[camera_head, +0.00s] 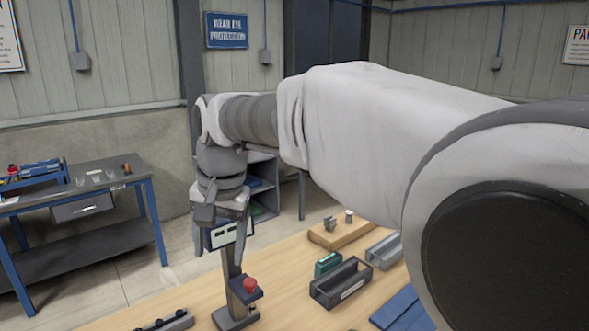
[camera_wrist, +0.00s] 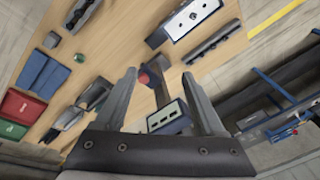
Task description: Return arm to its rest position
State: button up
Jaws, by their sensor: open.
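My arm stretches across the head view from the right and bends down at the far left. My gripper (camera_head: 219,256) points down there, with its two fingers apart. In the wrist view my gripper (camera_wrist: 159,82) also shows both fingers spread, with nothing held between them. A post-mounted panel with a small display (camera_head: 222,235) and a red button (camera_head: 250,285) stands behind the fingers. In the wrist view the display panel (camera_wrist: 167,118) and the red button (camera_wrist: 144,79) appear between the fingers. I cannot tell how close they are to the fingers.
The wooden table (camera_head: 290,262) bears a dark open bin (camera_head: 340,284), a green box (camera_head: 328,264), a grey bin (camera_head: 385,250) and a wooden block with metal parts (camera_head: 342,232). A blue-legged workbench (camera_head: 95,185) stands at the left. A red bin (camera_wrist: 24,106) shows in the wrist view.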

jog(key=s+d+r+t, duration=0.1)
jog(key=s+d, duration=0.2)
jog(key=d, duration=0.5)
jog(key=s+d+t, duration=0.1)
jog(key=s+d, duration=0.2)
jog(key=d, duration=0.5)
jog(key=s+d+f+t+h, duration=0.1)
jog(key=s+d+f, duration=0.2)
jog(key=s+d, duration=0.2)
jog(key=s+d+f+n, duration=0.1)
jog(key=s+d+f, duration=0.1)
jog(key=s+d, duration=0.3)
jog(key=shift+d+f+t+h, duration=0.4)
jog(key=shift+d, duration=0.05)
jog(key=shift+s+d+f, duration=0.15)
jog(key=shift+s+f, duration=0.05)
jog(key=shift+s, duration=0.05)
jog(key=c, duration=0.3)
jog(key=shift+c, duration=0.2)
